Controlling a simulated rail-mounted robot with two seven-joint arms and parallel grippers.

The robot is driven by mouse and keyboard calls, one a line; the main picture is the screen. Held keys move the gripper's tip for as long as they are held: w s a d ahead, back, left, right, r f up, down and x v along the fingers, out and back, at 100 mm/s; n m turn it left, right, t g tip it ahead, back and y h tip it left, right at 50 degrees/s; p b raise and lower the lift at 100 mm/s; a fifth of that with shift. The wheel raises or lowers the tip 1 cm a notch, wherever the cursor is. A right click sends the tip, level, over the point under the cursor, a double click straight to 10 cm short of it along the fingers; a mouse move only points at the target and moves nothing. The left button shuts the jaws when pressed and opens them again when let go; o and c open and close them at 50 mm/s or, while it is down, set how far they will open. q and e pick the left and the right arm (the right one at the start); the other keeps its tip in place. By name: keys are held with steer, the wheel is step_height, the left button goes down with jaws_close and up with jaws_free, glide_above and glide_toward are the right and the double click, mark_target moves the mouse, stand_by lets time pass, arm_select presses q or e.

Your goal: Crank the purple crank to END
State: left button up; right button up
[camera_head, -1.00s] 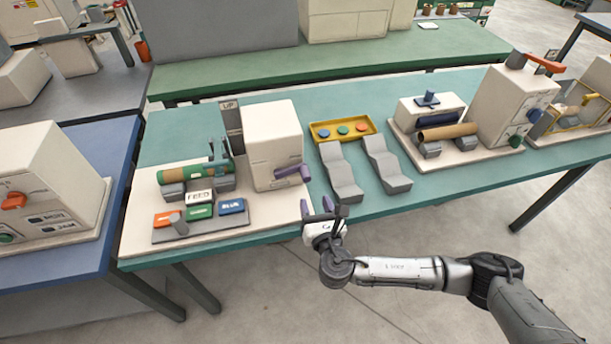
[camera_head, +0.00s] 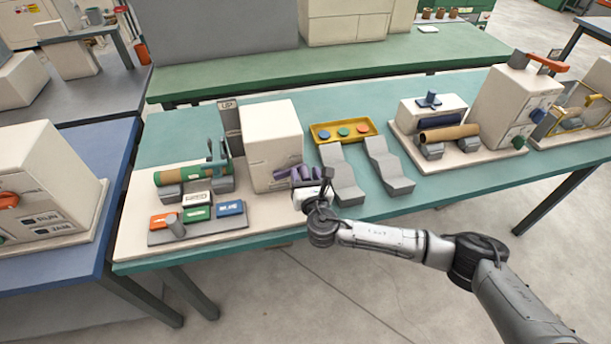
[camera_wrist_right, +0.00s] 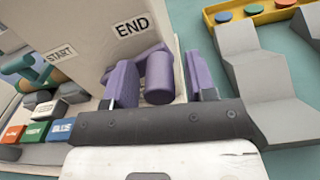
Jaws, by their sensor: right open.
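The purple crank (camera_head: 284,173) is on the front of the white winder box (camera_head: 271,135). In the right wrist view its round handle (camera_wrist_right: 160,78) stands out below the END label (camera_wrist_right: 131,27). The START label (camera_wrist_right: 59,53) is further left on the box. My right gripper (camera_head: 304,174) is open at the crank. In the right wrist view its two purple fingers (camera_wrist_right: 160,66) stand on either side of the handle, the left one close to it and the right one with a visible gap. The crank's arm is partly hidden. My left gripper is not in view.
Grey stepped holders (camera_head: 342,172) stand just right of my gripper. A yellow tray (camera_head: 343,131) with coloured discs is behind them. Orange, green and blue buttons (camera_head: 197,213) and a green-banded roll (camera_head: 190,175) lie left of the box.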

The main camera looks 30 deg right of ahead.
jaws_close()
stand_by(0.4)
steer(key=r+n+p, duration=0.1)
steer(key=p, duration=0.2)
steer(key=shift+a, duration=0.1)
steer(key=shift+f, duration=0.15)
